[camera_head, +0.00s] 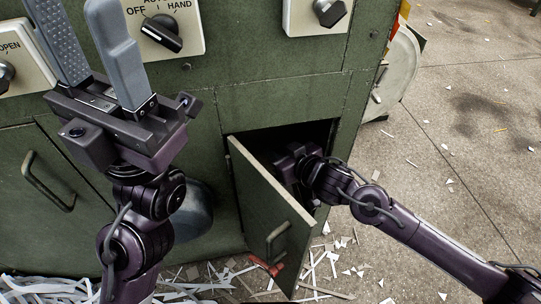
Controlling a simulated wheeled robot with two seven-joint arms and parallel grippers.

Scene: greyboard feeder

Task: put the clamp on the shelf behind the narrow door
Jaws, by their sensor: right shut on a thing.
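The narrow door (265,215) of the green cabinet stands open, swung out toward me, with a grey bar handle on its outer face. My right gripper (290,160) is at the opening, behind the door's edge. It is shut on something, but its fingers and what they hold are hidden. The shelf inside is in dark shadow and cannot be made out. I cannot pick out the clamp. My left gripper (88,48) is raised before the cabinet front, its two grey fingers apart with nothing between them.
The green cabinet (230,100) carries rotary switches on pale plates, one a dark knob (162,33). A closed door with a handle (48,182) is at left. A small reddish thing (267,266) is low by the open door. Paper strips litter the floor; concrete at right is mostly open.

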